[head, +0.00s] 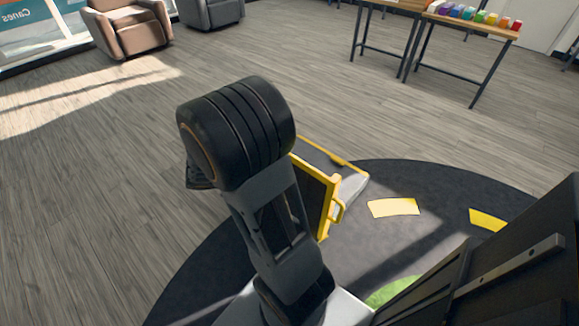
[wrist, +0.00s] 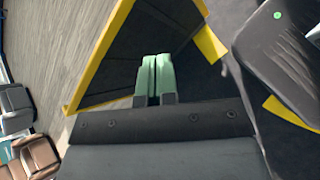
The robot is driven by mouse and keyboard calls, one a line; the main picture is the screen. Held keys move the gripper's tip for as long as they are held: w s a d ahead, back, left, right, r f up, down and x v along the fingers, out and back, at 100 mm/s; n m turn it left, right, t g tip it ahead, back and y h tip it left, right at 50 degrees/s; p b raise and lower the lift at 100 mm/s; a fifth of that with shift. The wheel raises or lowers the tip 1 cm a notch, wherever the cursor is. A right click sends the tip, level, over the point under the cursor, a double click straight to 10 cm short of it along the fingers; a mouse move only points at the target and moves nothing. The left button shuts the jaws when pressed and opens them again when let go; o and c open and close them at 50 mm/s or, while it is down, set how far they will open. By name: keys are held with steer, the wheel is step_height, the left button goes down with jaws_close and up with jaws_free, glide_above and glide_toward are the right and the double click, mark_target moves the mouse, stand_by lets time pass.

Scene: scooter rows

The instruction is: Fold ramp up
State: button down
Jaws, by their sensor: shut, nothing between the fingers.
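The ramp (head: 317,192) stands beyond my arm in the head view, a dark panel with yellow edges. A yellow handle (head: 339,212) sticks out from its right edge. My arm hides its left part, and I cannot tell its exact angle. In the wrist view a dark panel with yellow edging (wrist: 112,82), which looks like the ramp, lies beyond my gripper (wrist: 156,62). The green fingertips are together with nothing between them. They appear in front of the panel; I cannot tell whether they touch it. In the head view my gripper is hidden behind my arm.
A round dark mat (head: 450,185) with yellow patches (head: 394,208) lies around the ramp. A table (head: 470,25) with coloured blocks stands at the back right, and armchairs (head: 130,27) at the back left. Open wood floor (head: 90,190) lies to the left.

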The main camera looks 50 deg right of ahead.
steer(key=w+d+f+n+t+h+b, duration=0.2)
steer(key=w+d+f+n+h, duration=0.25)
steer(key=d+f+n, duration=0.4)
steer(key=b, duration=0.3)
glide_toward(296, 160)
steer(key=shift+n+h, duration=0.25)
steer(key=d+f, duration=0.2)
steer(key=d, duration=0.1)
steer(key=d+f, duration=0.1)
steer(key=shift+s+d, duration=0.25)
steer(key=shift+d, duration=1)
steer(key=shift+d, duration=0.15)
